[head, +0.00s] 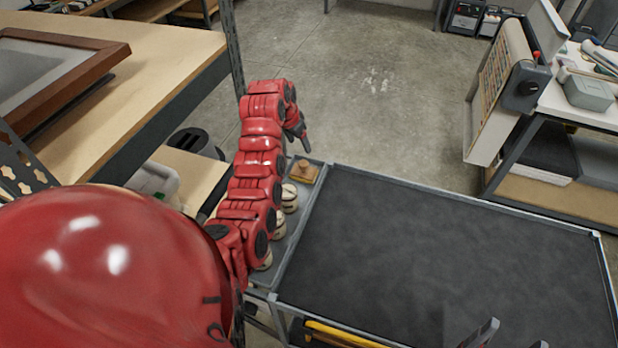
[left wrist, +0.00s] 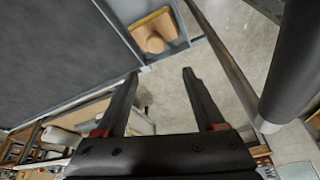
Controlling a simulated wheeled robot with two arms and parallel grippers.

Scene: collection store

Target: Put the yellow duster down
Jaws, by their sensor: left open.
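A small yellow-orange piece, perhaps the yellow duster (head: 303,172), lies in the far corner of the narrow grey side tray, with a rounded tan knob-like thing on it. In the left wrist view the yellow piece (left wrist: 153,17) shows beyond the fingertips, partly covered by the tan thing. My left gripper (head: 303,136) is above and just past that tray corner, apart from the yellow piece. Its fingers (left wrist: 160,73) are spread with nothing between them. Two fingertips of my right gripper (head: 512,341) show apart at the bottom edge; the rest is cut off.
The cart's dark mat (head: 450,260) is bare. Several round pale items (head: 289,198) stand in the side tray, partly behind my left arm. A workbench with a framed piece (head: 60,70) is at left, and a white-topped table (head: 590,112) at right. Open floor (head: 370,80) lies beyond the cart.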

